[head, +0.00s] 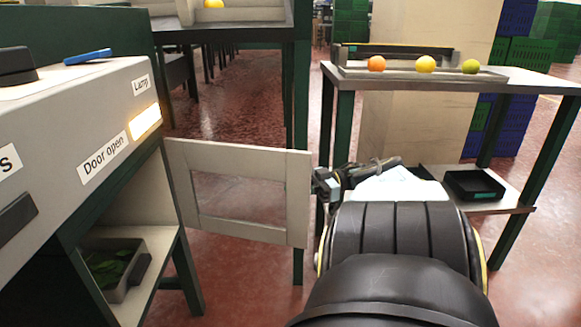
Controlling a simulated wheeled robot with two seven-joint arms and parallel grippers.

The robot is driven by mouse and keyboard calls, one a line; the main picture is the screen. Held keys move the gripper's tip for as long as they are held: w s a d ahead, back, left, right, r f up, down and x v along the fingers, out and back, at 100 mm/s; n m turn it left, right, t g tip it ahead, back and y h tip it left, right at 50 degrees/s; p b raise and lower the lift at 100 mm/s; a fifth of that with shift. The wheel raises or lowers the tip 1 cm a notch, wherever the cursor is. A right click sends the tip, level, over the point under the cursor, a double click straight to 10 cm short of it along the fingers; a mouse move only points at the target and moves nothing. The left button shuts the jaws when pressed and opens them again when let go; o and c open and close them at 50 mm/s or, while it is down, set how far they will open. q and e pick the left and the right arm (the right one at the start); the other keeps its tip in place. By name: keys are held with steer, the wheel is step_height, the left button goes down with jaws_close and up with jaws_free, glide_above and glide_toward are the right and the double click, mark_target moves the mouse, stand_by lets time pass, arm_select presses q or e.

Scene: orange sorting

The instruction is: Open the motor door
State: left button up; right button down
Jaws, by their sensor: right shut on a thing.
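The motor door (297,198), a pale frame with a rectangular opening in its middle, stands swung out from the green and grey machine cabinet (60,130). Its left side meets the cabinet and its right edge points away from it. My right gripper (317,184) is at the door's right edge, shut on it. My right arm hides part of the gripper. The label "Door open" and a glowing lamp panel (146,123) show on the cabinet's sloped face. My left gripper is out of view.
A green-legged table (490,78) at the back right carries an orange, a yellow and a green fruit; a black tray (474,186) sits on its lower shelf. A bin (140,268) with leaves sits inside the cabinet. Red floor shows below the door.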

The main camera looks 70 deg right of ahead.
steer(key=shift+f, duration=0.1)
steer(key=c, duration=1.6)
jaws_free()
steer(key=shift+o, duration=0.2)
steer(key=shift+a, duration=0.1)
